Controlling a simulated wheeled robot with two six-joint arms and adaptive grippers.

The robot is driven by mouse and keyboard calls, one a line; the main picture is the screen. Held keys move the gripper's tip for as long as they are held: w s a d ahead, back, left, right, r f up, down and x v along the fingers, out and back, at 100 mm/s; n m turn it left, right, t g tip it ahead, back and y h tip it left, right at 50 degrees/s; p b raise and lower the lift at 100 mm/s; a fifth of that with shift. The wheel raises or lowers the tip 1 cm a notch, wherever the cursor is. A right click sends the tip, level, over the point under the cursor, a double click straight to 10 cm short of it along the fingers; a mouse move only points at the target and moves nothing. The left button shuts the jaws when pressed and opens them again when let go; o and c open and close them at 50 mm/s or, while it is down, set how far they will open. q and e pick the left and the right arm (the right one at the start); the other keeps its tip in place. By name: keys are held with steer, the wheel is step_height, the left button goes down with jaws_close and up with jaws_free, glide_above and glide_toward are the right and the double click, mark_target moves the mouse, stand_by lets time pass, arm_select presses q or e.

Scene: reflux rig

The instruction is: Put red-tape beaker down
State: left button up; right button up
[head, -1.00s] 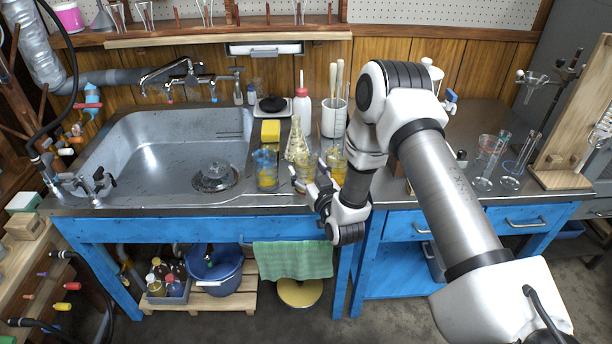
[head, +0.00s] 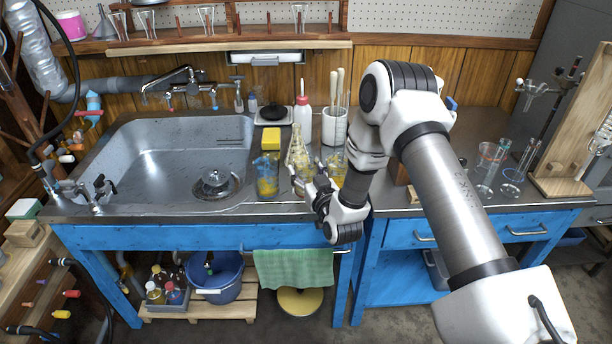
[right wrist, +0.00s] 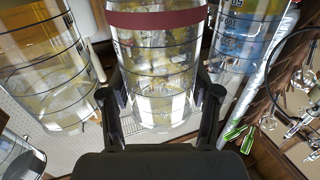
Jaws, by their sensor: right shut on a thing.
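My right gripper (right wrist: 160,105) is shut on the red-tape beaker (right wrist: 162,60), a clear glass with dark graduation rings and a dark red band. Its fingers press on both sides of the glass in the right wrist view. In the head view the right gripper (head: 314,184) is over the bench's front strip, right of the sink. The beaker (head: 303,176) is mostly hidden there by the gripper and glassware. I cannot tell whether its base touches the bench. My left gripper is not in view.
A blue-marked beaker with yellow liquid (head: 267,178) stands left of the held beaker. A conical flask (head: 297,152) is behind, and another yellow-filled beaker (head: 338,164) is close on the right. The sink (head: 150,165) lies left. Free bench space is narrow.

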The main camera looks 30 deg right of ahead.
steer(key=shift+s+a+r, duration=0.15)
steer(key=shift+a+r, duration=0.05)
steer(key=shift+r, duration=0.3)
steer(key=shift+s+a+r, duration=0.1)
steer(key=shift+a+r, duration=0.05)
steer(key=shift+r, duration=0.3)
steer(key=s+a+r+b, duration=0.1)
steer(key=s+a, duration=0.8)
steer(key=a, duration=0.2)
steer(key=w+a+r+n+y+p, duration=0.1)
steer(key=a+r+n+y+p, duration=0.1)
steer(key=a+p, duration=0.6)
steer(key=shift+r+y+p, duration=0.35)
steer(key=shift+y+p, duration=0.25)
steer(key=shift+y, duration=0.3)
steer(key=shift+w, duration=0.1)
